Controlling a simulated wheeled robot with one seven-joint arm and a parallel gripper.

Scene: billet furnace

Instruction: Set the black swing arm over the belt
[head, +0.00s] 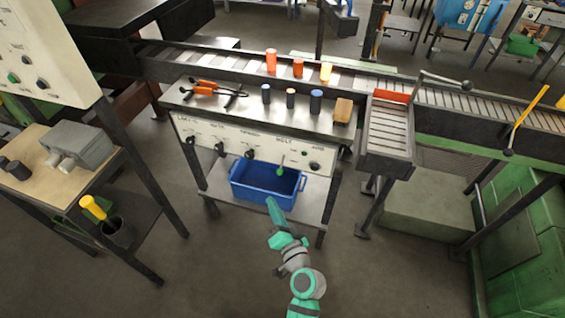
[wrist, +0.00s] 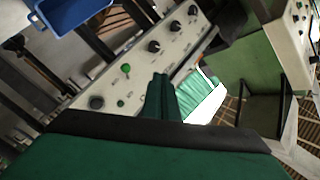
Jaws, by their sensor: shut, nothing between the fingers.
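The black swing arm (head: 443,79) is a thin dark bar with a round knob at its right end. In the head view it stands at the upper right beside the belt (head: 455,103), a long slatted conveyor. The bar reaches rightward from a bent post; I cannot tell exactly how far it lies over the slats. My gripper (head: 271,203) is teal and low in front of the control bench, well left of and below the swing arm. Its fingers also show in the wrist view (wrist: 162,92), shut and empty. The wrist view does not show the swing arm.
The control bench (head: 245,140) carries several cylinders and orange-handled tongs (head: 205,89). A blue bin (head: 265,185) sits on its lower shelf. A short side chute (head: 388,135) joins the belt. A yellow lever (head: 530,106) stands at right. Floor is clear around my gripper.

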